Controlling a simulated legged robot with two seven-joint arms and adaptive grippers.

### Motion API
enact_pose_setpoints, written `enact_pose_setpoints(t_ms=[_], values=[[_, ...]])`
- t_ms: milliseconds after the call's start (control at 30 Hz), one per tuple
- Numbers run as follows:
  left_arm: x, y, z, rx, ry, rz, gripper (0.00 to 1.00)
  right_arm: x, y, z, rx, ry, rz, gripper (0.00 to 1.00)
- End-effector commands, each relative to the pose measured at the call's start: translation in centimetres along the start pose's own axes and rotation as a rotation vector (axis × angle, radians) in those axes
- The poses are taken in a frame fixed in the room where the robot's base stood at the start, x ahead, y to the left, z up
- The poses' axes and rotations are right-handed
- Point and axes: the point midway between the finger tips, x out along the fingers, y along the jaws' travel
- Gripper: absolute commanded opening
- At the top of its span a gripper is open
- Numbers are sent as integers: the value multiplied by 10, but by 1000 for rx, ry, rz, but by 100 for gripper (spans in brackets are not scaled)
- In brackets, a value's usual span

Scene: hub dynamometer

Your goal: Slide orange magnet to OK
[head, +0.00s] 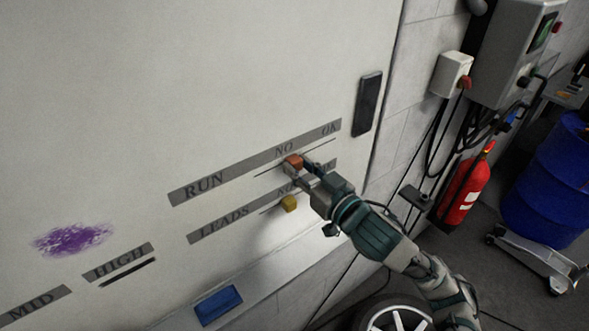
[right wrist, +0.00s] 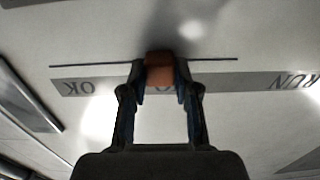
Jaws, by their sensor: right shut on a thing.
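The orange magnet (head: 293,162) is on the white board, just below the NO label of the RUN strip (head: 205,186). My right gripper (head: 295,169) is shut on it. In the right wrist view the orange magnet (right wrist: 160,68) sits between the two fingertips (right wrist: 160,84), on the thin dark line beside the strip. The OK label (head: 329,129) is at the strip's right end in the head view; in the right wrist view the OK label (right wrist: 78,87) is upside down at left. My left gripper is not in view.
A yellow magnet (head: 289,204) is below, by the LEADS strip (head: 222,225), which my right gripper partly hides. A dark handle (head: 368,104) is right of OK. A blue magnet-like block (head: 218,305) is low on the board. The line between the orange magnet and OK is clear.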

Motion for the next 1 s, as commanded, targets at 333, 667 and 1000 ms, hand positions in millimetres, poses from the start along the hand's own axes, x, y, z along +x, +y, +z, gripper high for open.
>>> enact_pose_setpoints(t_ms=[333,667,1000], values=[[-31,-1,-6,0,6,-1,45,0,96,-3,0,-4,8,0],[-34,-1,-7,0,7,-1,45,-1,116,-1,-1,1,8,0],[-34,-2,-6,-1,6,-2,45,0,116,-1,-1,2,6,56]])
